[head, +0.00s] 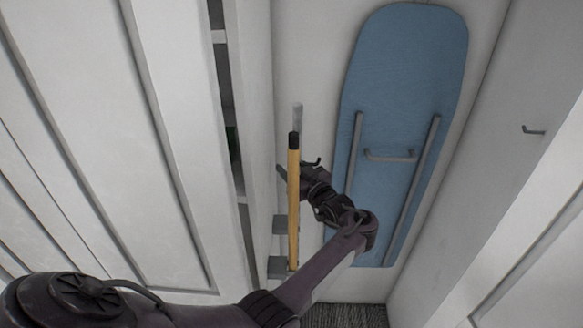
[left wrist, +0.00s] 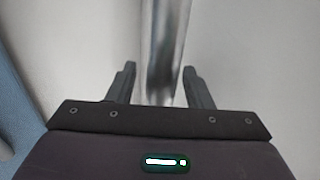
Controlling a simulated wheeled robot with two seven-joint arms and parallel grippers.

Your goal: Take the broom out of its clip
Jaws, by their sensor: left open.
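Two upright long handles show in the head view: a yellow one (head: 293,205) with a black top end, and a grey metal one (head: 298,115) mostly hidden behind it. I cannot tell which belongs to the broom; no broom head is visible. Grey blocks, perhaps the clips, sit beside the handles, one upper (head: 279,224) and one lower (head: 278,267). My left gripper (head: 297,172) is open at the handles, partly behind the yellow one. In the left wrist view, a shiny metal pole (left wrist: 162,45) stands between its open fingers (left wrist: 159,69). My right gripper is out of view.
A blue ironing board (head: 405,75) stands against the back wall, close right of my left gripper. White panelled doors (head: 120,140) stand at the left. A small hook (head: 533,130) sits on the right wall. Dark carpet (head: 345,316) shows at the bottom.

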